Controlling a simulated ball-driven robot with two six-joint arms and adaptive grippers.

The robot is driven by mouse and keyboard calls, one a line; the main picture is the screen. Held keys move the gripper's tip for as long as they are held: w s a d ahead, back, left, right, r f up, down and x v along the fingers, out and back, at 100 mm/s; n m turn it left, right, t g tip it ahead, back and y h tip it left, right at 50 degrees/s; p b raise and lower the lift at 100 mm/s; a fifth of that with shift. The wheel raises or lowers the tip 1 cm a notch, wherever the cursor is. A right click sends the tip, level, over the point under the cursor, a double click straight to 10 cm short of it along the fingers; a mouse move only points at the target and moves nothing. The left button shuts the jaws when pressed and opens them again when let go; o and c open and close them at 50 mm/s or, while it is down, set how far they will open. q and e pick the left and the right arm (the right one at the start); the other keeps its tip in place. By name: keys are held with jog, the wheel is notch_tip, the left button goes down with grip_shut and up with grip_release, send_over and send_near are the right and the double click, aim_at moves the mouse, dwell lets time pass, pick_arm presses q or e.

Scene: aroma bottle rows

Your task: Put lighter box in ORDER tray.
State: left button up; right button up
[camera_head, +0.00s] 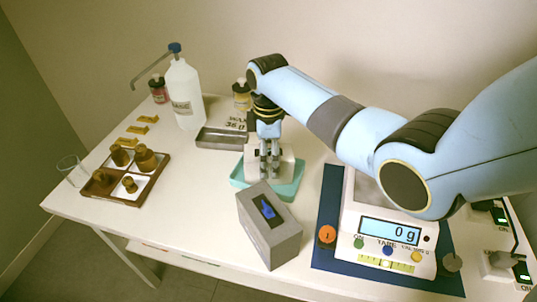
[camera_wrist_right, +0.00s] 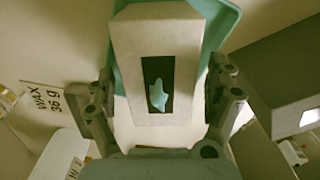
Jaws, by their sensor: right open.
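A pale box (camera_head: 284,168) with a dark window and a teal shape in it stands in the teal tray (camera_head: 240,181); it also shows in the wrist view (camera_wrist_right: 150,30). My right gripper (camera_head: 269,160) is open, pointing down, with its fingers (camera_wrist_right: 162,95) on either side of this box. A grey box (camera_head: 270,240) with a dark window and a blue shape stands on the table in front of the tray. Neither box's weight can be read from the frames. No ORDER lettering is legible. My left gripper is out of view.
A scale (camera_head: 390,232) reading 0 g stands on a blue mat (camera_head: 324,222) at the right, under my right arm. A metal tray (camera_head: 221,139), a white bottle (camera_head: 185,95) and a brown tray (camera_head: 127,190) with brown pieces are at the left.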

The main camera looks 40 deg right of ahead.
notch_tip(320, 180, up, 12)
jog(key=shift+p, duration=0.45)
dwell(0.4)
